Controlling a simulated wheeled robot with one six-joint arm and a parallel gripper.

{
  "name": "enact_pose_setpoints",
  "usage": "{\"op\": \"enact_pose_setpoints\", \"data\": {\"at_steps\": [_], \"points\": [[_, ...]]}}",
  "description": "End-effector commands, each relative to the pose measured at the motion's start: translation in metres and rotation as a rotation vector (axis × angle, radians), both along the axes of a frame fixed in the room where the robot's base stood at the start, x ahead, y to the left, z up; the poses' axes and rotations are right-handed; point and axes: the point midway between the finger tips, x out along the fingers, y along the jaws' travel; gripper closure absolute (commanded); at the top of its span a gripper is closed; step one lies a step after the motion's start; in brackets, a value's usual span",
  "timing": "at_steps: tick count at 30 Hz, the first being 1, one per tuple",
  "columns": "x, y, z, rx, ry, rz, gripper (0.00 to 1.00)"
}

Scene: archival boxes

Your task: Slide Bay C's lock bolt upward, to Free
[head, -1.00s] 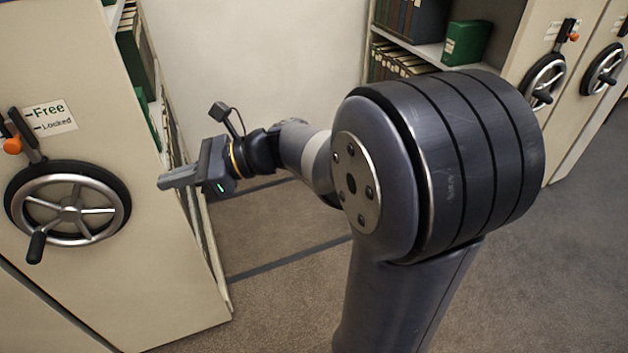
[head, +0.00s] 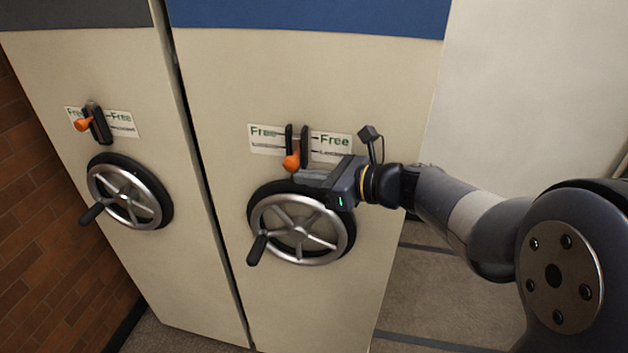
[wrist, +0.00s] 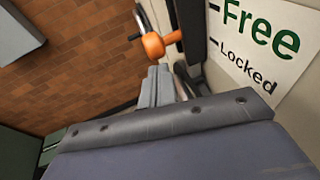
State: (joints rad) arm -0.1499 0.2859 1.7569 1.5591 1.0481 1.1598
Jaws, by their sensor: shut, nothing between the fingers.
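The lock bolt in front of me has an orange knob (head: 291,162) in a dark upright slot between labels (head: 331,146) reading Free above and Locked below. The knob is low in the slot, about level with the Locked marks. My gripper (head: 299,178) is shut and empty, just below and right of the knob, over the top of the handwheel rim (head: 343,241). In the wrist view the orange knob (wrist: 156,45) is just beyond the closed fingertips (wrist: 159,72); I cannot tell whether they touch. No bay letter is readable.
A spoked handwheel is under the bolt on the beige cabinet front (head: 235,80). The cabinet on the left has its own orange bolt knob (head: 83,124) and handwheel (head: 127,194). A brick wall (head: 35,210) is at far left. An open aisle floor (head: 420,295) is at right.

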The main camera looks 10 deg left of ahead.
Motion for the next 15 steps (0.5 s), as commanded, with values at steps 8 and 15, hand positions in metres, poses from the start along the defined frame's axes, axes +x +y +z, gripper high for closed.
{"op": "enact_pose_setpoints", "data": {"at_steps": [8,15], "points": [[0.000,0.000,0.007,0.000,-0.001,0.000,1.00],[0.000,0.000,0.036,0.000,-0.002,0.000,1.00]]}}
